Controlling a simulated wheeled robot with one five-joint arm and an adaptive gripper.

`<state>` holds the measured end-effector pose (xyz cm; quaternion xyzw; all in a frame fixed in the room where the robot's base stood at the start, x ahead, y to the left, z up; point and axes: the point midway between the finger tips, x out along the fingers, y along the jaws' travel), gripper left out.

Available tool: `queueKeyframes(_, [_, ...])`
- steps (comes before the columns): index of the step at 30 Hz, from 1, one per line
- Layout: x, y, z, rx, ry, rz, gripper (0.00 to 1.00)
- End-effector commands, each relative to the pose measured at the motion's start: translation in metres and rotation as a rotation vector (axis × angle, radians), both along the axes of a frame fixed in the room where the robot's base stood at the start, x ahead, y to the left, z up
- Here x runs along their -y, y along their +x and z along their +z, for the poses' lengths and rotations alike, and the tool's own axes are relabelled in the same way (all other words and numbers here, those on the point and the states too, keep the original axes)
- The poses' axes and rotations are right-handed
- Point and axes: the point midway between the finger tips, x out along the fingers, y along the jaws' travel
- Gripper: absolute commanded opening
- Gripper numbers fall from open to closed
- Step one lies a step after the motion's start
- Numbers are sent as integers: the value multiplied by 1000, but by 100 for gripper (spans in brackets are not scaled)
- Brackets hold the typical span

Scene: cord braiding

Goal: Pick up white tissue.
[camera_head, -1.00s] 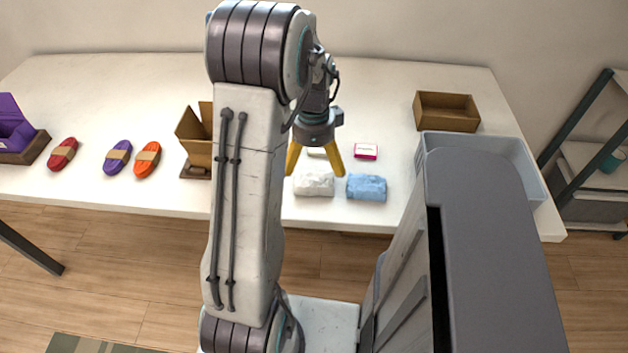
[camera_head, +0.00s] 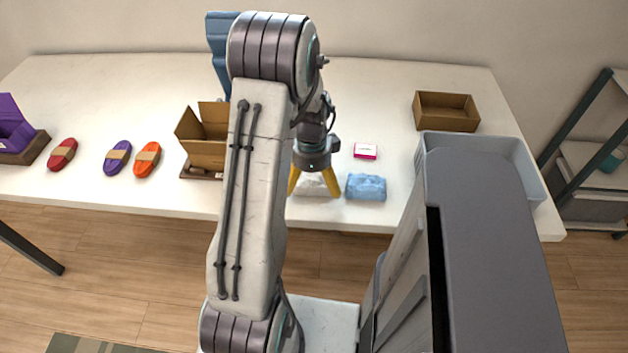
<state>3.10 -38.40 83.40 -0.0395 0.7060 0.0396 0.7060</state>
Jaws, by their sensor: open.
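The white tissue (camera_head: 311,187) is a crumpled white bundle near the table's front edge, just left of a blue bundle (camera_head: 366,187). My gripper (camera_head: 315,191) has two yellow fingers, spread apart and pointing down. The fingers show on the left and right sides of the white tissue. The gripper body and fingers cover part of it. I cannot tell whether the fingers touch it.
A small pink box (camera_head: 365,151) lies behind the blue bundle. A cardboard box (camera_head: 203,150) stands left of my arm. A brown box (camera_head: 447,111) and grey bin (camera_head: 527,160) are at right.

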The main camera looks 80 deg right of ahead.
Motion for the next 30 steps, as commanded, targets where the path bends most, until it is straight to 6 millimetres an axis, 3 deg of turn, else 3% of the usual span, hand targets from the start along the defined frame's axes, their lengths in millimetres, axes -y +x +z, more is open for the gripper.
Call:
queueKeyframes(5, [0,0,0,0,0,0,98])
queueKeyframes(15, [0,0,0,0,0,0,68])
queueKeyframes(30, [0,0,2,0,-1,0,66])
